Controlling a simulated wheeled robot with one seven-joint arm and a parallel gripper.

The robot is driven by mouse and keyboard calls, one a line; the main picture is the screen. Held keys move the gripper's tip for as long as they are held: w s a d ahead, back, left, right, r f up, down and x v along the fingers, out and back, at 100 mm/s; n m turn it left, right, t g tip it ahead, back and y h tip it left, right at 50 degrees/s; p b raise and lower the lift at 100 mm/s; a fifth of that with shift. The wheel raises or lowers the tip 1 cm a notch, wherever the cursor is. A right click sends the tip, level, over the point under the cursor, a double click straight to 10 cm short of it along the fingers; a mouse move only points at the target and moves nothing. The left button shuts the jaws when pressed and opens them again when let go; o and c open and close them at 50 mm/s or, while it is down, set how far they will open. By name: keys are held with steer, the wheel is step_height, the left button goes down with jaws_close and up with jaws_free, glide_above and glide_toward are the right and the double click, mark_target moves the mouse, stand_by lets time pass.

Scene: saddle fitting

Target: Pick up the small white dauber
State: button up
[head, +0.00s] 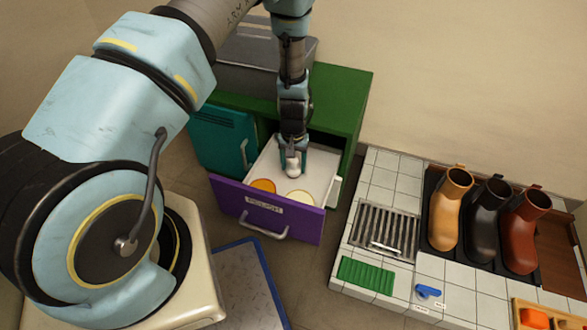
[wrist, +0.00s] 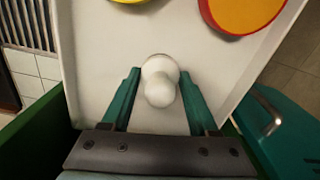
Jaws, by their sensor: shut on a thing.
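The small white dauber (wrist: 160,82) is a pale knobbed piece between my gripper's two teal fingers in the wrist view. My gripper (head: 292,165) reaches down into the open drawer (head: 266,208) with the purple front, and the dauber (head: 293,167) shows at its fingertips in the head view. My gripper (wrist: 157,95) is shut on the dauber. The dauber is over the drawer's white floor; I cannot tell whether it still touches it. Two round tins, one orange (head: 262,187) and one pale yellow (head: 300,199), lie in the drawer near its front.
The drawer belongs to a green cabinet (head: 340,95) with a teal door (head: 222,143) open at left. At right, a tiled counter (head: 381,180) holds a metal grate (head: 385,232), a green brush-like pad (head: 365,274), a blue item (head: 428,291) and three boots (head: 484,220). A blue-edged mat (head: 250,280) lies below the drawer.

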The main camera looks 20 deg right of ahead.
steer(key=shift+c, duration=1.2)
step_height(320, 180, up, 10)
steer(key=shift+r+p, duration=0.1)
steer(key=shift+p, duration=1.1)
